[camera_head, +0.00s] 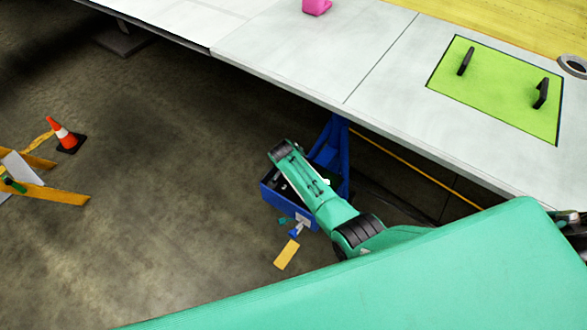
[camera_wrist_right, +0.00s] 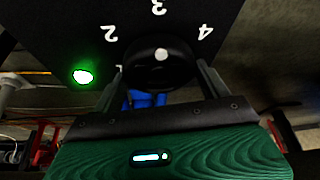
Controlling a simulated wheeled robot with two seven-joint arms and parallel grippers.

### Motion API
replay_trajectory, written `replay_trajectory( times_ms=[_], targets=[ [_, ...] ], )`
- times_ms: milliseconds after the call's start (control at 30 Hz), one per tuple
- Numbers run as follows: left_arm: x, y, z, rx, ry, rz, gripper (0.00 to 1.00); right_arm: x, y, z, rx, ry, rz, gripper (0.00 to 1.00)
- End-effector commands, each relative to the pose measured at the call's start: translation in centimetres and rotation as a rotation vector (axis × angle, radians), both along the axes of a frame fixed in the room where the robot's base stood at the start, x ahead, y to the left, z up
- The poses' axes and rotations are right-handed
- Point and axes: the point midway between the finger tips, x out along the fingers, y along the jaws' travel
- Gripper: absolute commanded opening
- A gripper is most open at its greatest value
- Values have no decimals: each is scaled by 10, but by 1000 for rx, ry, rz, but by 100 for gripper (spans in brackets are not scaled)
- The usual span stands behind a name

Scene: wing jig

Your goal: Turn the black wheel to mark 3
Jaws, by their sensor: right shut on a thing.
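In the right wrist view the black wheel (camera_wrist_right: 150,72) sits on a dark panel (camera_wrist_right: 75,25) between the two fingers of my right gripper (camera_wrist_right: 160,82), which is shut on it. A white spot shows on the wheel's face, below the 3. White marks 2 (camera_wrist_right: 110,32), 3 (camera_wrist_right: 158,7) and 4 (camera_wrist_right: 205,32) stand around the wheel. The 3 is straight above it, the 2 upper left and the 4 upper right. The wheel cannot be made out in the head view. My left gripper does not show clearly in either view.
A green light (camera_wrist_right: 83,76) glows left of the wheel. In the head view the pale wing (camera_head: 300,50) carries a lime panel (camera_head: 490,85) with two black handles. A blue bin (camera_head: 270,195) stands on the floor, and a traffic cone (camera_head: 63,134) stands far left.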

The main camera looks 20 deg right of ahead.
Motion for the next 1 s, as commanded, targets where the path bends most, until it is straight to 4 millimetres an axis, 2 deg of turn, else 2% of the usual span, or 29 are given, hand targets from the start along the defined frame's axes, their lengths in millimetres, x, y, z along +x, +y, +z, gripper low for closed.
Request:
replay_trajectory(
  times_ms=[333, 367, 467, 800, 1000],
  targets=[
    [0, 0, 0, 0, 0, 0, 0, 1, 0, 1, 0, -2, -3, 54],
    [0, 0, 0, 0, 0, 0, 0, 1, 0, 1, 0, -2, -3, 79],
    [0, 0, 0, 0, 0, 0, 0, 1, 0, 1, 0, -2, -3, 98],
    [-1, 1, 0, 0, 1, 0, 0, 0, 1, 2, 1, -1, -2, 99],
    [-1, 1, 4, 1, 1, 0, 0, -4, 5, 17, 1, -2, -1, 99]
  ],
)
